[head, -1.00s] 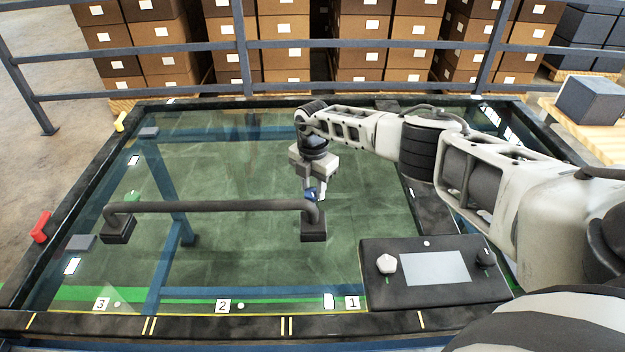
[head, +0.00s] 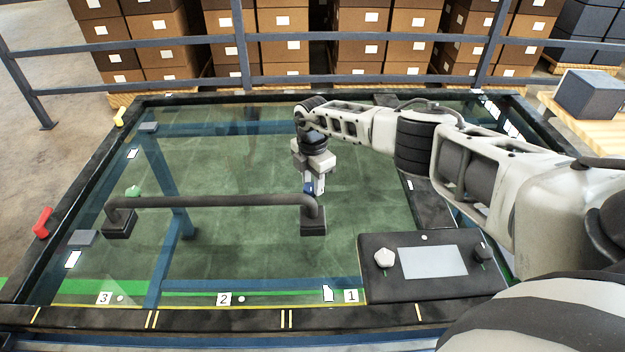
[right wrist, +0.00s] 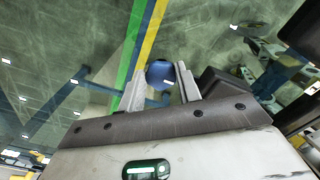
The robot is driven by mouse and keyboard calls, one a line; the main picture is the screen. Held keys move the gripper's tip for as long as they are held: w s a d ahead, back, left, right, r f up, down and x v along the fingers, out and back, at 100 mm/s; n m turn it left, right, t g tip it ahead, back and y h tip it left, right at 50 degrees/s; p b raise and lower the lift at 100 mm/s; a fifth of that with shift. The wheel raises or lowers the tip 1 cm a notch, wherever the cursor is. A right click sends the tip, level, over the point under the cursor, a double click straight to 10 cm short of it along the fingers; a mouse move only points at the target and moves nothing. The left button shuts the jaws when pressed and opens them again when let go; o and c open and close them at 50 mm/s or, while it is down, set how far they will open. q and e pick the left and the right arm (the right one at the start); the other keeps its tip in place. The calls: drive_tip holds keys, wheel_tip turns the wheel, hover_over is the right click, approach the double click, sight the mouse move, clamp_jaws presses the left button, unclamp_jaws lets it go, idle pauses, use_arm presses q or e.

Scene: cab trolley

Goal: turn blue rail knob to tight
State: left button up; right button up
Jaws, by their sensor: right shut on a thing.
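The blue rail knob (head: 307,188) sits at the right end of the dark rail (head: 215,202), by its black end block (head: 312,222). My right gripper (head: 314,184) reaches down to it from above and is shut on it. In the right wrist view the knob (right wrist: 159,73), a rounded blue shape with a small white mark, lies between the two grey fingers. The fingers hide part of it in the head view. I cannot read a tight mark or its exact turn angle. My left gripper is not in view.
A black control box (head: 430,290) with a screen and knobs stands at front right. A red handle (head: 42,222) and a yellow one (head: 120,116) are on the left frame edge. A green knob (head: 133,191) is near the rail's left end. The glassy panel around is mostly clear.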

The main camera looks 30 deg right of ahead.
sight(312, 185)
drive_tip(key=o, duration=1)
drive_tip(key=shift+r, duration=0.1)
wheel_tip(312, 185, up, 16)
drive_tip(key=b, duration=0.1)
